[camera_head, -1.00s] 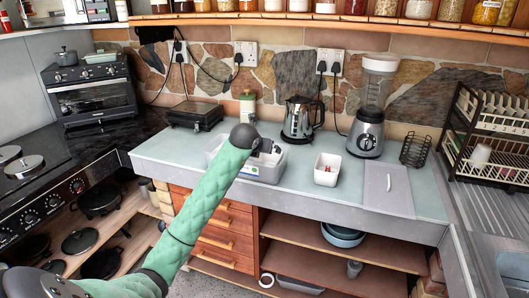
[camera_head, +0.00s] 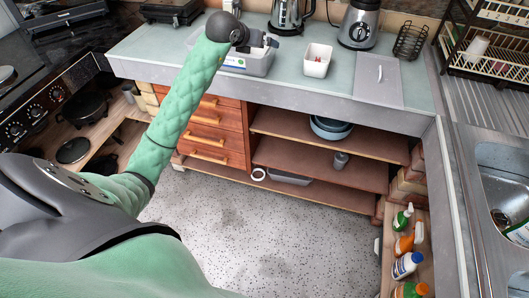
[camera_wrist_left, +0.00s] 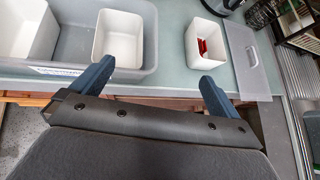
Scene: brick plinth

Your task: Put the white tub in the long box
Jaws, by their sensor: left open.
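The white tub (camera_head: 317,63) stands upright on the counter, right of the long box, with small red things inside; it also shows in the left wrist view (camera_wrist_left: 207,47). The long box (camera_head: 258,67) is grey and open-topped, partly hidden behind my left arm. In the left wrist view the long box (camera_wrist_left: 150,55) holds two other white tubs (camera_wrist_left: 118,36). My left gripper (camera_head: 264,42) is open and empty over the long box's right part. In the wrist view its fingers (camera_wrist_left: 157,74) point towards the counter, with the tub ahead of the right finger. My right gripper is out of view.
A flat grey board with a handle (camera_head: 378,78) lies right of the tub. A kettle (camera_head: 288,14) and a blender (camera_head: 358,24) stand behind. A black wire holder (camera_head: 410,40) and a dish rack (camera_head: 485,40) are farther right. Counter shows bare between box and tub.

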